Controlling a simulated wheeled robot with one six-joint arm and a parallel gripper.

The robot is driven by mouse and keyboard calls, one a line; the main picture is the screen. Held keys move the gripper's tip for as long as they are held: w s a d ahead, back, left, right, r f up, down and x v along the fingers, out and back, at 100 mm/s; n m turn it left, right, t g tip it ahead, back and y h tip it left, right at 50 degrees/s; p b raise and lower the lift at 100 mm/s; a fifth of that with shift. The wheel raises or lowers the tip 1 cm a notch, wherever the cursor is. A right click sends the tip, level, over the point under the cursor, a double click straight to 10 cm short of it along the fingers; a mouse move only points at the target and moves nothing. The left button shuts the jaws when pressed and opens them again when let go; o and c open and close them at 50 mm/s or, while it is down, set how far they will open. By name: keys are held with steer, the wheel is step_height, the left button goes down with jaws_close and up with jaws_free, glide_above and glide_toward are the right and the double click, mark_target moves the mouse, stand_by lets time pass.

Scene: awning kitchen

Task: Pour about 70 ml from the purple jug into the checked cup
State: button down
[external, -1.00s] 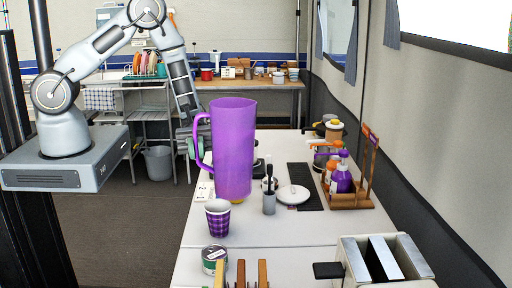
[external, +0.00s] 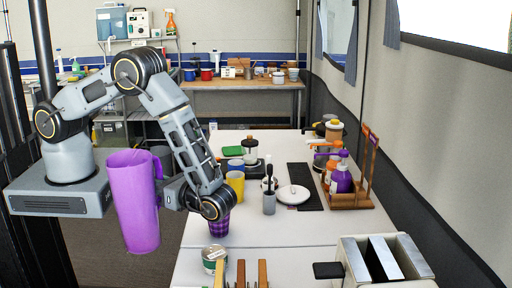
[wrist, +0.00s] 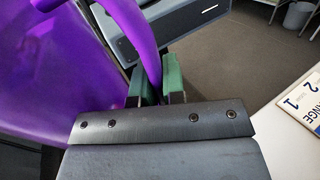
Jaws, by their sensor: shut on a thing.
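The purple jug (external: 135,205) hangs in the air left of the table's edge, roughly upright with a slight lean. In the wrist view the jug (wrist: 45,75) fills the left side, and its handle passes between the green fingertips. My gripper (wrist: 156,85) is shut on that handle; in the external view the gripper (external: 166,190) is partly hidden at the jug's right side. The checked cup (external: 219,226), purple and white, stands upright on the table. My arm hides its upper part. The jug is apart from the cup, to its left. The liquid inside the jug cannot be seen.
A tin (external: 214,258) stands in front of the cup. Behind are a yellow cup (external: 236,184), a grey pot with a brush (external: 269,202) and a white plate (external: 293,195). A wooden caddy (external: 350,199) and a toaster (external: 385,262) stand at right. A printed card (wrist: 302,98) lies beside the gripper.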

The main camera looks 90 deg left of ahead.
steer(key=w+d+r+m+t+y+b, duration=0.2)
steer(key=w+d+m+t+y+b, duration=0.2)
steer(key=w+m+t+y, duration=0.85)
steer(key=shift+w+d+r+m+t+h, duration=0.35)
steer(key=shift+w+d+m+t+h, duration=0.95)
steer(key=shift+d+m+t+h, duration=1.8)
steer(key=shift+w+d+r+m+t+h, duration=0.3)
steer(key=shift+w+d+m+t+h, duration=1.25)
steer(key=shift+d+t+h, duration=1.7)
steer(key=shift+w+d+r+m+t+h, duration=0.35)
steer(key=shift+w+d+m+t+h, duration=0.65)
steer(key=shift+d+m+t+h, duration=2.2)
steer(key=shift+a+n+t+y, duration=0.4)
steer(key=shift+a+t+y, duration=0.35)
steer(key=shift+y, duration=0.35)
